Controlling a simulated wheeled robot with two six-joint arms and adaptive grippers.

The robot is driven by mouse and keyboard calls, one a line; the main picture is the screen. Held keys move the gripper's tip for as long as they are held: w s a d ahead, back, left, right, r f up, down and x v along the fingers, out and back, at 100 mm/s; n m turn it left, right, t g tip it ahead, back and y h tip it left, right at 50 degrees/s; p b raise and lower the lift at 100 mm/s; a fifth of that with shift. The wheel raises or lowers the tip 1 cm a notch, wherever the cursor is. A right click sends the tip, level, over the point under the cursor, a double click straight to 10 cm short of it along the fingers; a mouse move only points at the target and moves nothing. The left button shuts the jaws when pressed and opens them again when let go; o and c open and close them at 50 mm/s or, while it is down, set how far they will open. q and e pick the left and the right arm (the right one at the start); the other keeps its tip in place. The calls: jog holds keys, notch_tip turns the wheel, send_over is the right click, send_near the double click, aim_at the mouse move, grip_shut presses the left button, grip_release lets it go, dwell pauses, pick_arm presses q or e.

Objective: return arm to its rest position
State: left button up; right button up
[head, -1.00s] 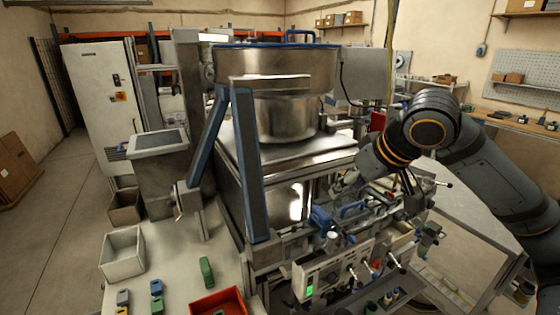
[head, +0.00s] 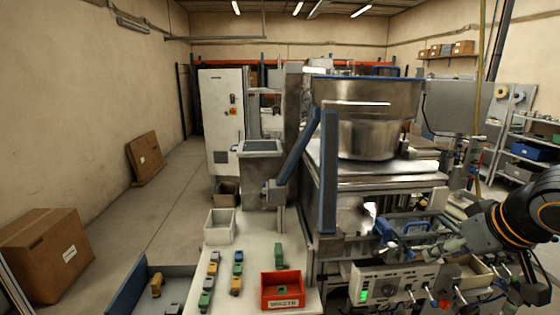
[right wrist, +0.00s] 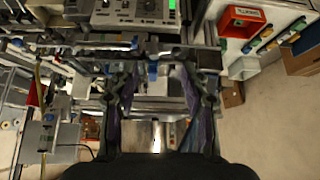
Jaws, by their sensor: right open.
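My right arm (head: 520,215), dark with orange rings, comes in from the right edge in the head view. My right gripper (head: 432,250) is over the front of the machine, partly lost among its fittings. In the right wrist view the two fingers of this gripper (right wrist: 160,95) stand apart with nothing between them. Machine rails and a shiny metal surface show behind them. I cannot tell whether the fingers touch any fitting. My left gripper is not in view.
A machine with a large metal bowl (head: 365,115) fills the centre right. A control box (head: 395,285) sits below the gripper.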

jog(key=a+f+n+g, duration=0.1)
jog(key=a+f, duration=0.3)
jog(key=f, duration=0.7)
jog(key=a+f, duration=0.3)
jog(key=f, duration=0.8)
jog(key=s+f+m+g+h, duration=0.2)
jog(key=s+f+g, duration=0.1)
jog(key=s+f, duration=1.1)
notch_tip(320, 180, down, 21)
jog(key=d, duration=0.2)
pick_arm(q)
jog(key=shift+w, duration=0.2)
pick_arm(e)
jog(key=s+d+f+g, duration=0.1)
jog(key=s+f, duration=1.9)
jog(key=shift+s+d+f+g, duration=0.2)
jog(key=shift+s+f+g, duration=0.1)
jog(key=shift+s+g, duration=0.1)
jog(key=shift+c, duration=0.3)
